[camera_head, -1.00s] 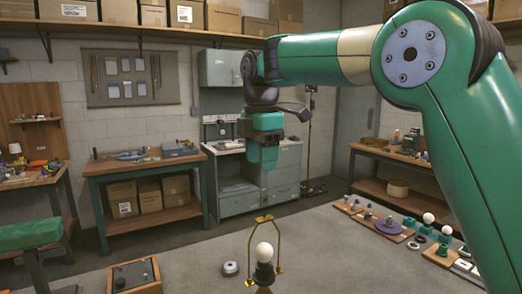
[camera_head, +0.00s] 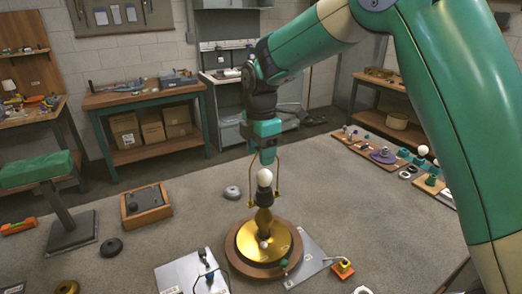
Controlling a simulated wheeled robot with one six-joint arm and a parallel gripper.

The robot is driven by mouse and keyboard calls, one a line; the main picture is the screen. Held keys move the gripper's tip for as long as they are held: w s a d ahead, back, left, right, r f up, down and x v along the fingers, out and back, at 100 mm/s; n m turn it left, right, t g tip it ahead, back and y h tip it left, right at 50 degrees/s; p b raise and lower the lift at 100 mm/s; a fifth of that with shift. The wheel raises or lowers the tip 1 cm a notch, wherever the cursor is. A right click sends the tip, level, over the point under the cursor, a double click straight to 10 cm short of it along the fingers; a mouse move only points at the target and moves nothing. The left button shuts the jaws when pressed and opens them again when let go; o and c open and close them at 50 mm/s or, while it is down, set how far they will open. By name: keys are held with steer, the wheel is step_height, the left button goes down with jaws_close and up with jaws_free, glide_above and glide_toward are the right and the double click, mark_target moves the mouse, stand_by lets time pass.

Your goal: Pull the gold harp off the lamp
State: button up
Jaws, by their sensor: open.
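The lamp stands on a round wooden disc (camera_head: 237,262) with a gold dish-shaped base (camera_head: 250,240) and a dark and gold stem. A white bulb (camera_head: 264,178) sits upright in its dark socket (camera_head: 264,197). The thin gold harp (camera_head: 279,178) rises on both sides of the bulb; its top is hidden behind my gripper. My gripper (camera_head: 267,158) points down just above the bulb, at the harp's top. It is open, and I cannot tell whether the harp's top lies between the fingers or touches them.
A wooden box (camera_head: 146,205), a grey puck (camera_head: 232,192) and a green padded stand (camera_head: 68,225) are left of the lamp. Metal plates (camera_head: 190,275) with wires lie in front. Small parts on boards (camera_head: 385,156) line the right.

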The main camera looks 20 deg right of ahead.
steer(key=shift+f, duration=0.55)
jaws_close()
steer(key=c, duration=0.8)
jaws_free()
jaws_close()
steer(key=shift+r, duration=0.1)
steer(key=shift+r+p, duration=0.85)
steer(key=shift+r, duration=0.05)
steer(key=shift+r+p, duration=1.95)
steer(key=shift+r, duration=0.5)
